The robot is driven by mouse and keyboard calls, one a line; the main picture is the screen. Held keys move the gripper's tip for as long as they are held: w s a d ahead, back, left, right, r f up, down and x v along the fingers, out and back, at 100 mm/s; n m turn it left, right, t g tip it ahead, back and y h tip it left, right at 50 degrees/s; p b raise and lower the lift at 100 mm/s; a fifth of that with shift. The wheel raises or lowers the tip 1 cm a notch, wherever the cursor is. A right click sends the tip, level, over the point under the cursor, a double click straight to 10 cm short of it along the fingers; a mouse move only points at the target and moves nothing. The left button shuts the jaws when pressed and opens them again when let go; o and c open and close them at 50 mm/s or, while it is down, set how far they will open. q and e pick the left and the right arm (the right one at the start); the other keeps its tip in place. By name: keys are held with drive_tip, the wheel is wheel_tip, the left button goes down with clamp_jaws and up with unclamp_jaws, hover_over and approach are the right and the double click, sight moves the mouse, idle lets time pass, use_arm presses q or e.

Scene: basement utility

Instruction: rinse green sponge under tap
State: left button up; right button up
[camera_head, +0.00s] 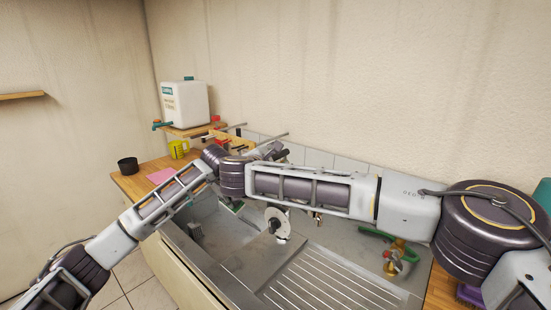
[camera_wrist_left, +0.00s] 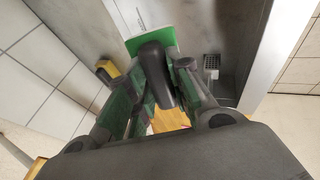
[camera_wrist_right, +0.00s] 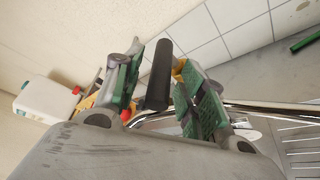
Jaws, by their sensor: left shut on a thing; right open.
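The green sponge (camera_wrist_left: 152,42), with a white face, is held in my left gripper (camera_wrist_left: 152,62), which is shut on it over the sink's edge in the left wrist view. In the head view a green edge of the sponge (camera_head: 234,207) shows over the sink (camera_head: 215,262), below the arm joints. My right gripper (camera_wrist_right: 157,66) is open, with its fingers apart beside the chrome tap pipe (camera_wrist_right: 260,108) in the right wrist view. My arms cover most of the tap and both grippers in the head view. I cannot see water running.
A white jug (camera_head: 185,103) stands on a small shelf at the back left. A yellow mug (camera_head: 179,149), a black cup (camera_head: 127,165) and a pink cloth (camera_head: 160,175) are on the wooden counter. A ribbed drainboard (camera_head: 325,282) lies in front.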

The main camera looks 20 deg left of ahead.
drive_tip(key=shift+w, duration=0.35)
drive_tip(key=shift+c, duration=0.2)
drive_tip(key=shift+f, duration=0.1)
clamp_jaws()
